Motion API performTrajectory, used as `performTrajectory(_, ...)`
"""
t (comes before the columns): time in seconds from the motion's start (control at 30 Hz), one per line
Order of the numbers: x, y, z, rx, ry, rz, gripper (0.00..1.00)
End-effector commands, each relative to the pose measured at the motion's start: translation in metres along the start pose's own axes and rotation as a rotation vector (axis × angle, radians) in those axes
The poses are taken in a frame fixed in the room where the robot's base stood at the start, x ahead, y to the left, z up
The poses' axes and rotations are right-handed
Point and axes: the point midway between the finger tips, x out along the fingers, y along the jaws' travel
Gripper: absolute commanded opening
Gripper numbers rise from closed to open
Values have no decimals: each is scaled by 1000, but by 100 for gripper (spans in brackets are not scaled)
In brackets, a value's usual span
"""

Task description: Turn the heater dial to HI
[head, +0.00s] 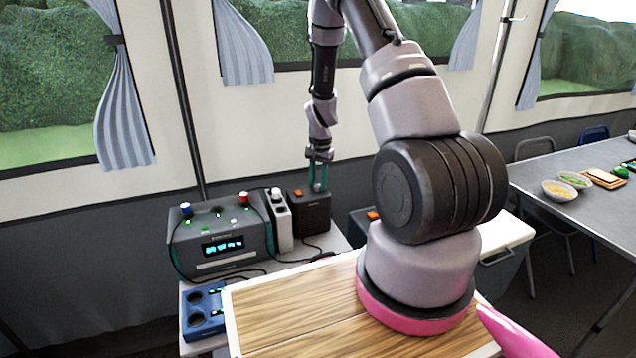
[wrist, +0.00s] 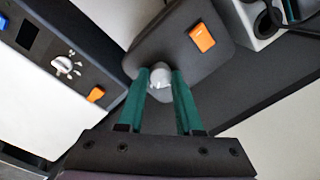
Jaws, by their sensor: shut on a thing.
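A dark box (head: 313,214) with an orange switch stands at the back of the side table. My gripper (head: 319,184) reaches down onto its top, pointing downward. In the wrist view its teal fingers (wrist: 159,84) are closed on both sides of a small pale grey dial (wrist: 160,69) on the dark box (wrist: 185,62). The fingers hide much of the dial, so its pointer and any HI mark cannot be read. A second dark unit (wrist: 60,45) at left in the wrist view has a white dial (wrist: 64,64) with tick marks and an orange switch.
A grey power unit (head: 222,240) with a lit display and cables stands left of the box. A white slim unit (head: 279,219) stands between them. A blue device (head: 203,315) lies in front. A wooden top (head: 290,312) fills the foreground.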

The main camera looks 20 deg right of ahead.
Motion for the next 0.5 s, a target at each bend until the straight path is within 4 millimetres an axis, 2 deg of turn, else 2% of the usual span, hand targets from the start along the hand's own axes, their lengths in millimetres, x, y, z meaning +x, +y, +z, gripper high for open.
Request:
performTrajectory(0.2,0,0,1,114,6,0,0)
performTrajectory(0.5,0,0,1,185,10,0,0)
